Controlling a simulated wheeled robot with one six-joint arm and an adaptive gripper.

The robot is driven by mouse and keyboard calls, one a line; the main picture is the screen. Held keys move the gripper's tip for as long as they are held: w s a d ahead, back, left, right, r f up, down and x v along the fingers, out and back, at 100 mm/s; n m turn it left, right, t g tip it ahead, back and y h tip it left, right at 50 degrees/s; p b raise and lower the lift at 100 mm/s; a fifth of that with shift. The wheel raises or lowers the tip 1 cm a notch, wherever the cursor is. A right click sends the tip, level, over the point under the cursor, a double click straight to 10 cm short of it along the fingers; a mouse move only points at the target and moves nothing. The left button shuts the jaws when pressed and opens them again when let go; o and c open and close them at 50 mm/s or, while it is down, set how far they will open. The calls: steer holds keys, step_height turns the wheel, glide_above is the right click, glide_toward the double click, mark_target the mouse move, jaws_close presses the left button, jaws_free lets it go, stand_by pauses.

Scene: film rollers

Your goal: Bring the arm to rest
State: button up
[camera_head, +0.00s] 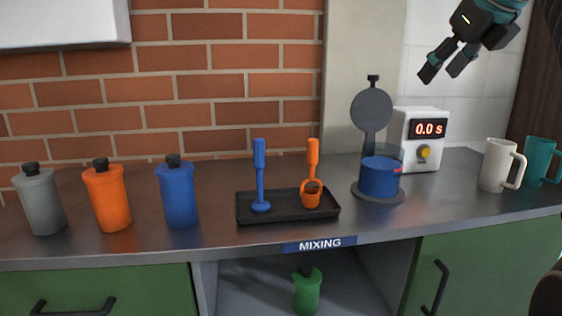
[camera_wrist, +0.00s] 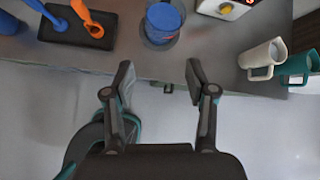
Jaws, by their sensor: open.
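My gripper (camera_head: 447,63) is at the upper right of the head view, raised well above the counter. Its two fingers are apart with nothing between them. The wrist view also shows my gripper (camera_wrist: 160,80) open and empty, with the counter's front edge beyond its fingertips. It touches nothing in either view.
The metal counter (camera_head: 215,208) holds grey, orange and blue bottles, a black tray (camera_head: 275,217) with two tools, a blue pot (camera_head: 379,178), a timer (camera_head: 422,157) reading 0.0 s, and white (camera_head: 496,165) and teal (camera_head: 539,160) mugs. A green bottle (camera_head: 307,291) stands below.

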step_height(320, 180, down, 18)
steer(key=d+n+g+h, duration=0.2)
steer(key=n, duration=1.5)
steer(key=s+a+f+n, duration=0.6)
steer(key=s+f+n, duration=0.1)
steer(key=s+f, duration=0.3)
steer(key=s+a+f+n+g, duration=0.1)
steer(key=s+a+f+n, duration=0.6)
steer(key=s+f, duration=0.3)
step_height(320, 180, down, 3)
steer(key=shift+a+f+y, duration=0.2)
steer(key=shift+a+y, duration=0.1)
steer(key=shift+y, duration=0.1)
